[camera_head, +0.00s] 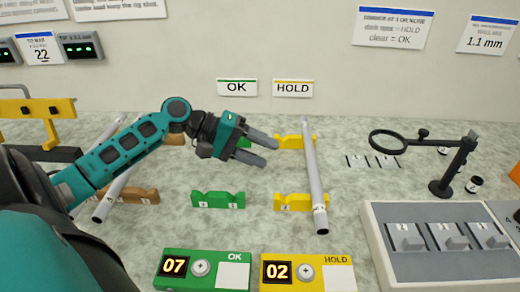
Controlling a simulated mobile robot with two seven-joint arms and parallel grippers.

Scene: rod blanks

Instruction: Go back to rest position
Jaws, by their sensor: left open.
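My left gripper (268,148) is open and empty. It hangs above the table, over the far green rack rest and just left of the far yellow one. A grey rod (313,180) lies across the yellow HOLD rests (290,203), its near end toward me. The near green OK rest (217,200) is empty; the far green rest is mostly hidden behind my gripper. Another rod (104,204) lies on brown rests (138,197) at the left, partly hidden by my left arm. My right gripper is not in view.
A green OK counter (203,270) reads 07 and a yellow HOLD counter (308,272) reads 02 at the front. A magnifier on a stand (440,185) and a grey tray (375,240) stand at the right. A yellow fixture (38,108) is at the far left.

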